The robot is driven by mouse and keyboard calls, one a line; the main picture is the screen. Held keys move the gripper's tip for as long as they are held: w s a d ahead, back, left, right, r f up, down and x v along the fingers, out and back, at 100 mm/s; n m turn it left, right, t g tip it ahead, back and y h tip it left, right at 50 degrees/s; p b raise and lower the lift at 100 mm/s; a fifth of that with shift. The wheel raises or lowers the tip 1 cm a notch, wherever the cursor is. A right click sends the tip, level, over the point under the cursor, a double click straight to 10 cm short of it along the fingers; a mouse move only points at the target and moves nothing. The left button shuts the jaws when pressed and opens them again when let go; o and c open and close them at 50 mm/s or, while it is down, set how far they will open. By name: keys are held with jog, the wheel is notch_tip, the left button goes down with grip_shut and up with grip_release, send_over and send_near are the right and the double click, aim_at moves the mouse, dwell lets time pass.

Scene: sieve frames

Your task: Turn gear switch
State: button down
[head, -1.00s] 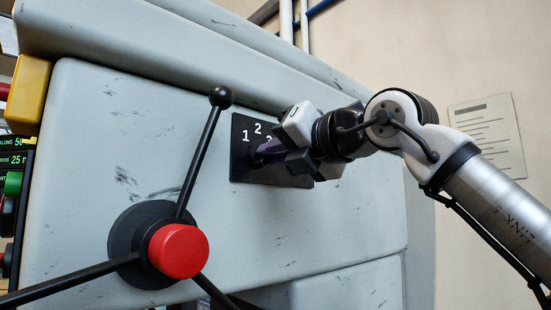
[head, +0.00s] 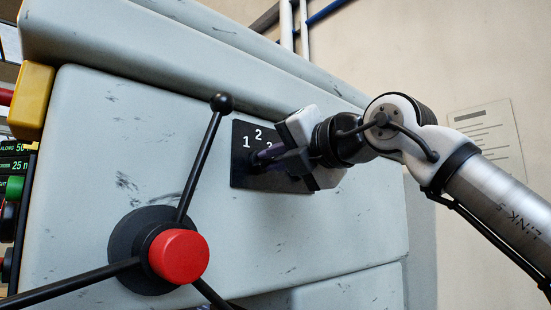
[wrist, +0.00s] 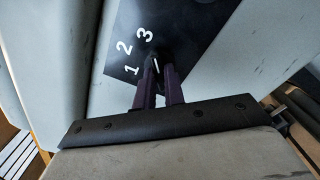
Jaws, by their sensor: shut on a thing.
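The gear switch is a black plate (head: 242,170) with white numbers 1, 2 and 3 on the side of the grey machine. It also shows in the wrist view (wrist: 195,20), with its small dark knob (wrist: 157,60) and a short white mark on it. My gripper (head: 262,156) reaches the plate from the right. In the wrist view its two purple fingers (wrist: 157,76) are shut on the knob, one on each side. The fingers hide part of the knob, and I cannot tell surely which number the mark points at.
A spoked handwheel with a red hub (head: 178,255) and a black ball-ended lever (head: 222,102) stands out left of the plate. A yellow block (head: 33,100) and a display panel are at the far left.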

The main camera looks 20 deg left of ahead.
jog(key=c, duration=1.5)
grip_release()
jog(key=b+v, duration=0.3)
jog(key=v, duration=1.1)
jog(key=shift+w, duration=0.1)
